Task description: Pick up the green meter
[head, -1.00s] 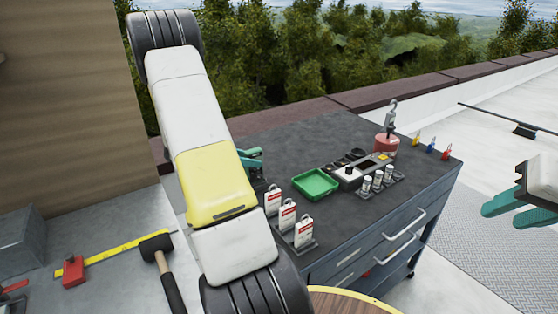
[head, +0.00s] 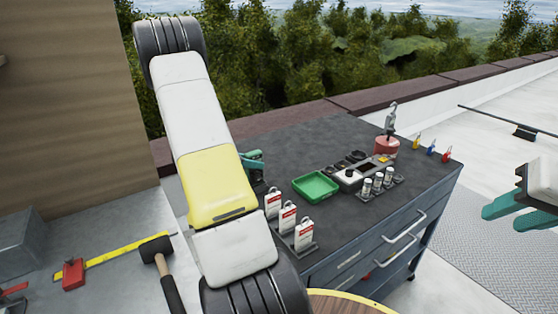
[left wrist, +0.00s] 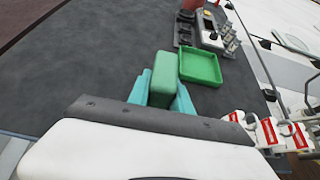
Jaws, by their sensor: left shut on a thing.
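The green meter (left wrist: 163,78) is a green block with rounded edges, seen in the left wrist view between the teal fingers of my left gripper (left wrist: 161,92). The gripper is shut on it, above the dark cart top. In the head view my left gripper (head: 253,160) shows only in part behind my arm, and the meter cannot be made out there. My right gripper (head: 519,210) is at the right edge of the head view, its teal fingers apart and empty.
A green tray (head: 315,187) sits on the dark cart top (head: 300,140), with white tagged cards (head: 288,216) in front and a grey holder with small cylinders (head: 377,182) to its right. A red weight with a hook (head: 386,145) stands further back. A hammer (head: 160,260) lies left.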

